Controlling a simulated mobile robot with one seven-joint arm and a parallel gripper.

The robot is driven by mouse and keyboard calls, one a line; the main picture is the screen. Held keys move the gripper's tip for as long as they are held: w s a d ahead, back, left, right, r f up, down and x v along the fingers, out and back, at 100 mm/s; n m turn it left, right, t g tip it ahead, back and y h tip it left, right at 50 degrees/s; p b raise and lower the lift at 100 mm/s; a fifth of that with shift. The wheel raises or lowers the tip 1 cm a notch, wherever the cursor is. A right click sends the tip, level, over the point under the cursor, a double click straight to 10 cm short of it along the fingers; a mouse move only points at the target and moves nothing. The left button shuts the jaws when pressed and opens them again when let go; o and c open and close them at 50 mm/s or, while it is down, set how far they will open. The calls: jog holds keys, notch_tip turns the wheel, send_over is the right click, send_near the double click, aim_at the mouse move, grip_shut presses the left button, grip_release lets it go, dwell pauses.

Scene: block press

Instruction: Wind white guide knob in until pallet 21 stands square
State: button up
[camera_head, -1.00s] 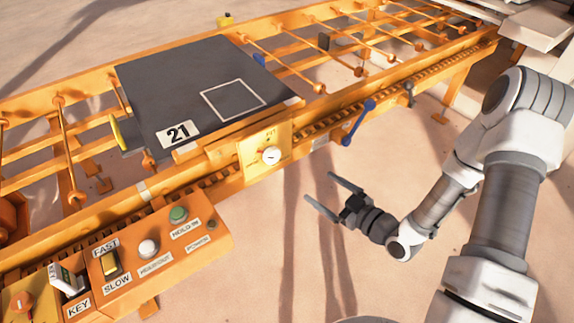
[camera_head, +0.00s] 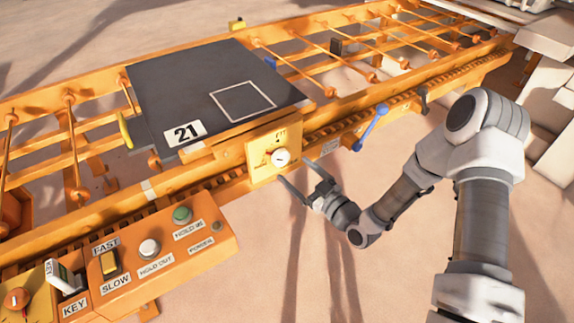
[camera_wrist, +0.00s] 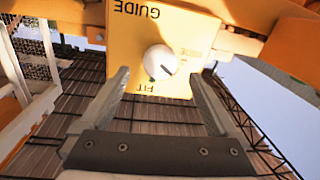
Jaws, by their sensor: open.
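The white guide knob (camera_head: 281,157) sits on a yellow panel (camera_head: 262,166) at the conveyor's near side. In the wrist view the white knob (camera_wrist: 160,61) has a dark pointer line slanting to the lower right, with upside-down GUIDE and FIT lettering around it. Pallet 21 (camera_head: 190,80) is a dark grey plate with a white outlined square, lying on the conveyor. I cannot tell how square it stands to the rails. My gripper (camera_head: 297,171) is open and empty in front of the panel. Its fingers point at the knob from either side, apparently not touching it.
An orange control box (camera_head: 130,265) with a key, a FAST/SLOW switch and buttons stands at lower left. A blue lever (camera_head: 370,127) sticks out right of the panel. Conveyor rollers (camera_head: 340,50) are bare beyond the pallet. The floor in front is clear.

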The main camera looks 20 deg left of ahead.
aim_at(283, 160)
jog(key=shift+b+x, duration=0.3)
jog(key=shift+x, duration=2.05)
jog(key=c, duration=1.4)
jog(key=shift+f+m+b, duration=0.15)
jog(key=shift+m+b, duration=0.25)
jog(key=shift+m, duration=1.2)
jog(key=o, duration=1.4)
